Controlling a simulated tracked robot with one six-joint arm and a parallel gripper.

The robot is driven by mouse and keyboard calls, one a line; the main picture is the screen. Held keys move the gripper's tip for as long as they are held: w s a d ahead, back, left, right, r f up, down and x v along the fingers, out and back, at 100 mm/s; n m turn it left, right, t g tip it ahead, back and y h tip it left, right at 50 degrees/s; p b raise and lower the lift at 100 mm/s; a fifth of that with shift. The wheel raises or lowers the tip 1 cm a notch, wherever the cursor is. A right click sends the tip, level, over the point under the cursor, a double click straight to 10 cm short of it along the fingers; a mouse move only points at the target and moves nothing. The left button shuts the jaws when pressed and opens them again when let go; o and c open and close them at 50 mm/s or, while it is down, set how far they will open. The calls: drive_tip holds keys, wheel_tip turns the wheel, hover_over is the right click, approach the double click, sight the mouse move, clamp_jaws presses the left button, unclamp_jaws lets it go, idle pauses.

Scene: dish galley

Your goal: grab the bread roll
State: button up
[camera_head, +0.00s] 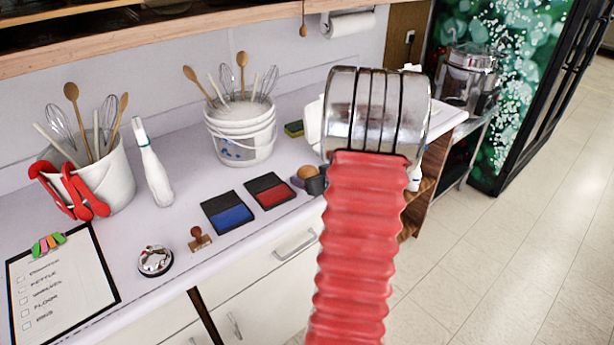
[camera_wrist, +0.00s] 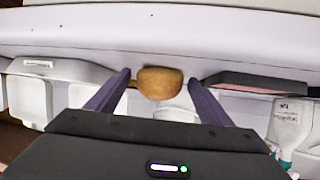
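The bread roll (camera_head: 306,172) is small, rounded and golden brown. It is at the counter's front edge in the head view, partly hidden by my gripper (camera_head: 312,183). In the wrist view the roll (camera_wrist: 160,84) sits in the middle, between the tips of my two dark fingers. My gripper (camera_wrist: 159,77) is open, with a narrow gap showing on each side of the roll. I cannot tell how deep the roll lies between the fingers.
A red ink pad (camera_head: 270,190) lies just left of the roll, with a blue ink pad (camera_head: 228,212) beyond it. A bucket of utensils (camera_head: 243,145) and a sponge (camera_head: 294,128) stand behind. My red arm hides the counter's right part.

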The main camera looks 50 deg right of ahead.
sight(311, 172)
drive_tip(key=c, duration=1)
drive_tip(key=shift+o, duration=0.2)
drive_tip(key=shift+r, duration=0.1)
wheel_tip(311, 172, up, 10)
drive_tip(key=shift+f, duration=0.1)
idle(0.4)
